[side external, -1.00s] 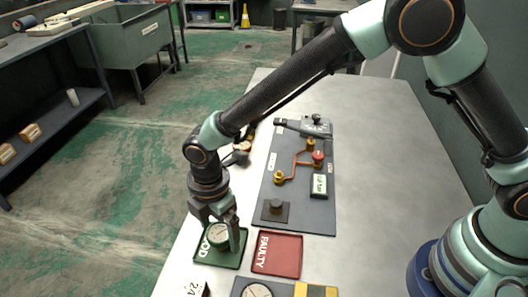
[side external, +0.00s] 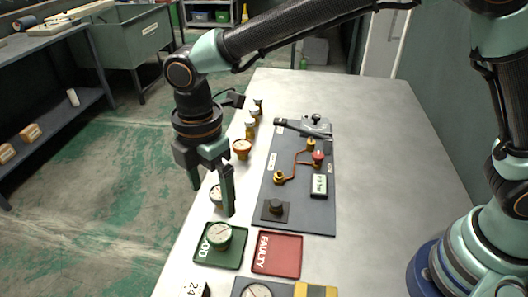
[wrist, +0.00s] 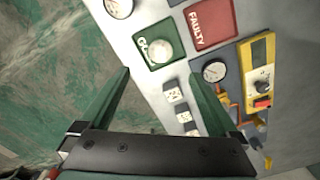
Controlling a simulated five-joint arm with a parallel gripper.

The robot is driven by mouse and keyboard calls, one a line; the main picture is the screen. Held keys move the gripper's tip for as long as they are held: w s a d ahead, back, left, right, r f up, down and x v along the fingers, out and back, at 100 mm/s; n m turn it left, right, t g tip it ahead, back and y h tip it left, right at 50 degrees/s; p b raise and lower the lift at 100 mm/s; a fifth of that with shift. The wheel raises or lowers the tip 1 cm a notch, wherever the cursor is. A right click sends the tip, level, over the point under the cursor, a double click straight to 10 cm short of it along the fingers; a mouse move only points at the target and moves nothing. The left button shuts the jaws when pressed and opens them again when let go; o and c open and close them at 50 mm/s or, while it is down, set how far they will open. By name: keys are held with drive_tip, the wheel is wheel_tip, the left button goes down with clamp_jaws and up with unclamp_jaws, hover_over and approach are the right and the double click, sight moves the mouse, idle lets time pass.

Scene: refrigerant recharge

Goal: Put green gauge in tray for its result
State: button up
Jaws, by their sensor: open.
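The green gauge (side external: 219,237), with a pale round dial, stands in the green tray marked GOOD (side external: 233,262). In the wrist view the gauge (wrist: 159,50) also sits inside the green tray (wrist: 143,37), its dial facing up. My gripper (side external: 212,198) is open and empty, above and apart from the gauge. In the wrist view my gripper's fingers (wrist: 165,85) are spread wide with nothing between them. The red tray marked FAULTY (side external: 277,254) lies to the right of the green tray and is empty.
A grey panel (side external: 318,214) with piping lies to the right.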

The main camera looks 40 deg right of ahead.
drive_tip(key=d+r+m+t+y, duration=0.1)
drive_tip(key=d+r+m, duration=0.4)
drive_tip(key=d, duration=0.4)
drive_tip(key=d+r+m+t, duration=0.2)
drive_tip(key=d+r+m, duration=0.3)
drive_tip(key=d, duration=0.3)
drive_tip(key=s+d+m+t, duration=0.1)
drive_tip(key=s+d+m, duration=0.2)
drive_tip(key=d+m, duration=0.2)
drive_tip(key=s+d+m+t+h, duration=0.1)
drive_tip(key=s+d+m, duration=0.2)
drive_tip(key=d+m, duration=0.3)
drive_tip(key=shift+s+d+t, duration=0.25)
drive_tip(key=shift+d+t, duration=0.05)
drive_tip(key=shift+d, duration=1.1)
drive_tip(key=shift+r, duration=0.15)
